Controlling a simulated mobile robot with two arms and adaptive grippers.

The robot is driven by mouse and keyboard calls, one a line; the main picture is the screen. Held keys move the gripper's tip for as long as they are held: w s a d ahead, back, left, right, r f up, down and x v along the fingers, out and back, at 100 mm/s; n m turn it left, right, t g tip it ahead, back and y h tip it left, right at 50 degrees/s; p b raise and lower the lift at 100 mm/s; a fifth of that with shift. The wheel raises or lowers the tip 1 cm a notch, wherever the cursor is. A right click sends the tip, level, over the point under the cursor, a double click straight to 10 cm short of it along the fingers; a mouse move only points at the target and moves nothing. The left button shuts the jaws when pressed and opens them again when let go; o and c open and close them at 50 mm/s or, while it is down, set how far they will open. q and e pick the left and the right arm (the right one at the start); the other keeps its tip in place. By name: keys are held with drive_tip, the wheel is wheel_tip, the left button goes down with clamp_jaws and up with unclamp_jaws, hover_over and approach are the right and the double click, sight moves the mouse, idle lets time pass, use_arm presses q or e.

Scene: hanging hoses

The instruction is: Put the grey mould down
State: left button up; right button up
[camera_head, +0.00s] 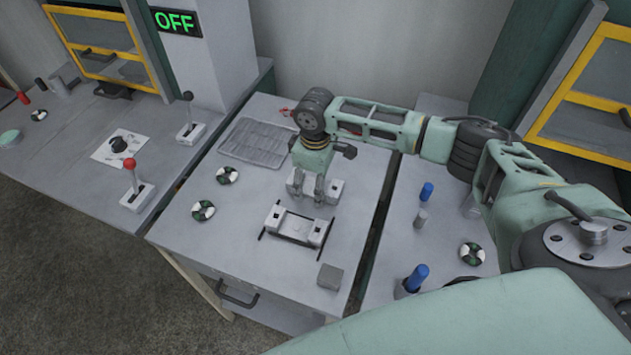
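A light grey mould (334,189) with two raised end blocks is at my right gripper (312,196), on the middle worktop. The gripper points down in front of it, with fingers a little apart. The gripper hides the middle of the mould, so I cannot tell whether the fingers grip it or whether it touches the worktop. A similar light grey piece (297,226) lies just nearer, within a black outlined frame. My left gripper is not in view.
A small grey block (330,277) sits near the front right. A grey grid mat (257,142) lies at the back left. Blue-capped cylinders (417,276) stand on the right worktop. A red-knobbed lever (131,177) stands far left.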

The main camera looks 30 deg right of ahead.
wheel_tip(320, 180, up, 12)
drive_tip(key=b, duration=0.2)
drive_tip(key=shift+r, duration=0.2)
idle(0.3)
